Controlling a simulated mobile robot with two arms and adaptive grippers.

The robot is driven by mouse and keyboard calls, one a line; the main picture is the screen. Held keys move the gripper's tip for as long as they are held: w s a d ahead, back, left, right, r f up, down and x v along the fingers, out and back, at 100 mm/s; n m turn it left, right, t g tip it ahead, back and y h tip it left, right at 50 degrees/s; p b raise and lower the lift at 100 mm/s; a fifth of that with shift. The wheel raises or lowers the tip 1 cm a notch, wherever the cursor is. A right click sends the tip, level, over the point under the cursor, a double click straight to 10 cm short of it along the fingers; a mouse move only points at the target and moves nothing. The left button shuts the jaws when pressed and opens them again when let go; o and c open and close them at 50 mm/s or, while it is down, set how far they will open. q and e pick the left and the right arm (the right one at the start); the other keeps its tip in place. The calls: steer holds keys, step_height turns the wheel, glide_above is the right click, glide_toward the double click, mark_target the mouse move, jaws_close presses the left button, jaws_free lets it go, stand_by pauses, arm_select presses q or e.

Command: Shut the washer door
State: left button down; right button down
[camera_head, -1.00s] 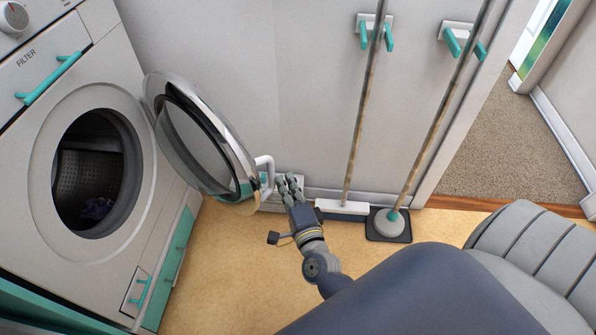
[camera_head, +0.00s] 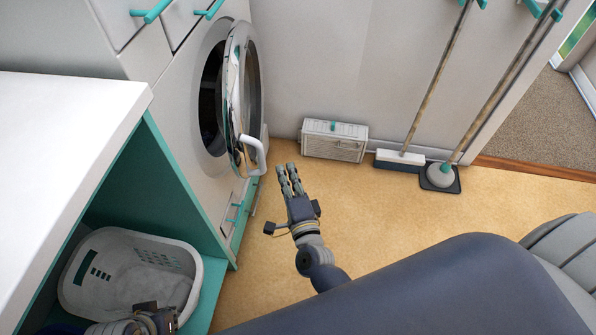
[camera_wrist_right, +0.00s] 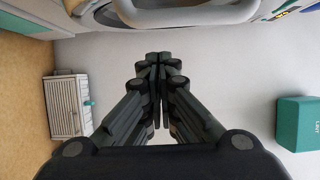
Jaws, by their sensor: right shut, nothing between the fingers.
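The washer (camera_head: 188,70) stands at the left, its front facing right. Its round door (camera_head: 243,95) with a chrome rim is open, seen nearly edge-on, and the dark drum opening (camera_head: 210,100) shows behind it. The white door handle (camera_head: 253,154) sticks out at the door's lower edge and crosses the top of the right wrist view (camera_wrist_right: 185,14). My right gripper (camera_head: 287,172) is shut and empty, to the right of the handle and apart from it; its closed fingers also show in the wrist view (camera_wrist_right: 158,62). My left gripper (camera_head: 152,318) is partly visible at the lower left; its fingers are unclear.
A white counter (camera_head: 60,120) with a teal-edged opening stands at near left, with a white laundry basket (camera_head: 135,240) inside. A small white heater (camera_head: 334,141) is by the wall. The floor between is clear.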

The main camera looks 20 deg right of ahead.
steer(key=shift+w+a, duration=0.1)
steer(key=shift+a, duration=0.55)
steer(key=s+a, duration=0.1)
steer(key=s, duration=1.1)
